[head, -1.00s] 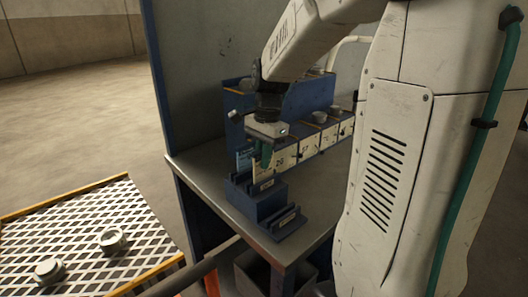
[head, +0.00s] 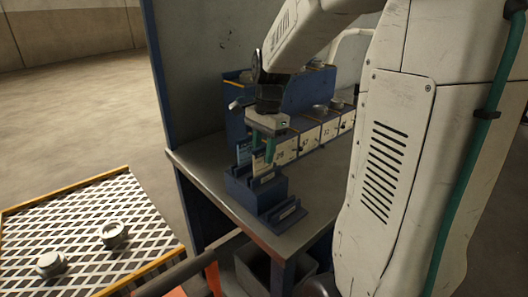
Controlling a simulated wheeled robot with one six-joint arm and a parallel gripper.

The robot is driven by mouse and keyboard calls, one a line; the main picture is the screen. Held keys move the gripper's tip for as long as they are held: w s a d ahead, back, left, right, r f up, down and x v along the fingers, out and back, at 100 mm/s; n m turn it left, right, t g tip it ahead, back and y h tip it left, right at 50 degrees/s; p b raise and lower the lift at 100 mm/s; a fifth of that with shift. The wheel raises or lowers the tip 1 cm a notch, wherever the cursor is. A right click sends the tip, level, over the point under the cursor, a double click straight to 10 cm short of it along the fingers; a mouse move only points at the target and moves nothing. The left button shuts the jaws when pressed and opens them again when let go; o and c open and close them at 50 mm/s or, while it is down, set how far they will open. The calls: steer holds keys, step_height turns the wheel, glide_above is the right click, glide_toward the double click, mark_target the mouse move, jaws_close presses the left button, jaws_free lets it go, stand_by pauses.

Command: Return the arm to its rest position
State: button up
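My arm reaches in from the upper right, over a grey table (head: 212,178) with blue sides. My gripper (head: 266,153) points down just above a blue stepped holder (head: 247,187) near the table's left end. Its green fingers are seen nearly edge-on, so the gap between them does not show. A pale numbered card (head: 285,150) stands right behind the fingers. I cannot tell whether they touch it.
A row of numbered cards (head: 329,130) and a blue cabinet (head: 305,92) stand behind the gripper. A slatted platform (head: 80,225) with two round metal pieces is at lower left. A dark bin (head: 262,272) sits below the table. Open floor lies at upper left.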

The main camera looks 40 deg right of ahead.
steer(key=r, duration=0.4)
steer(key=d+r, duration=0.1)
steer(key=r, duration=0.2)
steer(key=shift+n, duration=0.4)
steer(key=s+a+f+n, duration=0.1)
steer(key=s+a+n, duration=0.6)
steer(key=s, duration=0.3)
steer(key=s+a+f+n+t+h, duration=0.1)
steer(key=s+a+f+n, duration=0.1)
steer(key=s+a+n, duration=0.6)
steer(key=shift+s+f+n, duration=0.25)
steer(key=shift+s+n, duration=0.6)
steer(key=shift+n, duration=0.05)
steer(key=shift+a, duration=0.1)
